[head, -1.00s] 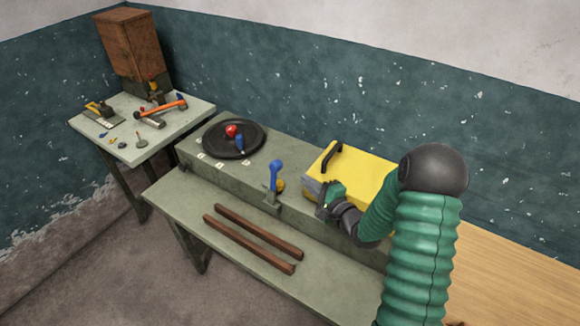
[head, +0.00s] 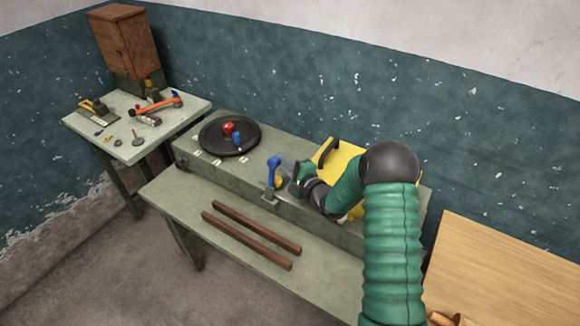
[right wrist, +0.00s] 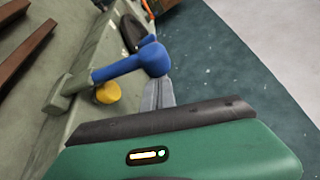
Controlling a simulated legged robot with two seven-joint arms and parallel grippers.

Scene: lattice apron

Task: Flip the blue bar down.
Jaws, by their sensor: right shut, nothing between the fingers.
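The blue bar (head: 272,171) is a lever with a round knob on top. It stands upright on a bracket at the front edge of the grey-green console. It also shows in the right wrist view (right wrist: 122,67), with its knob close to my fingertips. My right gripper (head: 286,167) is just right of the blue bar, shut and empty. In the right wrist view its fingers (right wrist: 158,93) point toward the knob; I cannot tell whether they touch it. My left gripper is not in view.
A black round dish (head: 230,148) with a red knob and a blue piece is left of the bar. A yellow box (head: 345,152) is behind my right arm. A yellow knob (right wrist: 108,92) is beside the bar. Two brown strips (head: 245,240) lie on the lower ledge.

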